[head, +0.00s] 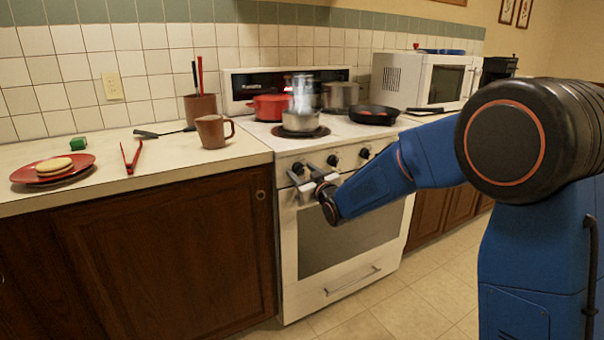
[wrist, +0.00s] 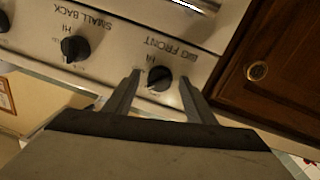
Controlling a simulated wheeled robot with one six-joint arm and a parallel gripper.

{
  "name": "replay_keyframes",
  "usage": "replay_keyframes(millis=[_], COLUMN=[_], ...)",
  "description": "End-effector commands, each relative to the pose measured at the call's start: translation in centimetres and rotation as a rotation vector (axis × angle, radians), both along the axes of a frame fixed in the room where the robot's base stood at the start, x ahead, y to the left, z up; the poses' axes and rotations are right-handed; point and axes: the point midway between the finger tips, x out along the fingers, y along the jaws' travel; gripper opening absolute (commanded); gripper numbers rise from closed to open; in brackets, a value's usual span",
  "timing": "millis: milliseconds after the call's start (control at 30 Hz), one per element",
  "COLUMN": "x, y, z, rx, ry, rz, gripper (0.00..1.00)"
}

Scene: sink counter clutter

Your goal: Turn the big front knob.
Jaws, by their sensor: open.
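The big front knob (wrist: 159,78) is a round black knob under the upside-down label "BIG FRONT" in the wrist view. In the head view it is the leftmost knob (head: 297,169) on the white stove's (head: 350,225) front panel. My gripper (wrist: 160,83) is open, one finger on each side of this knob, with a small gap showing on both sides. In the head view my gripper (head: 302,183) is at the left end of the panel. Whether the fingertips reach the panel cannot be told.
The "SMALL BACK" knob (wrist: 75,48) sits beside it. A saucepan (head: 300,121), red pot (head: 270,108), grey pot (head: 341,95) and black skillet (head: 374,115) stand on the stovetop. The oven handle is just below my gripper. A brown mug (head: 212,131) stands on the left counter.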

Motion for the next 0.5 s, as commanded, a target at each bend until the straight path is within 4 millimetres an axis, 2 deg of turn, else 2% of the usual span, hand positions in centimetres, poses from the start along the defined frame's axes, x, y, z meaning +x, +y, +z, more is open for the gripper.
replay_keyframes(millis=[200,367,500], x=[0.02,0.0,0.0], y=[0.01,0.01,0.02], z=[0.0,0.0,-0.01], rx=[0.0,0.0,-0.002], ry=[0.0,0.0,-0.001], rz=[0.0,0.0,0.0], gripper=[0.5,0.12,0.1])
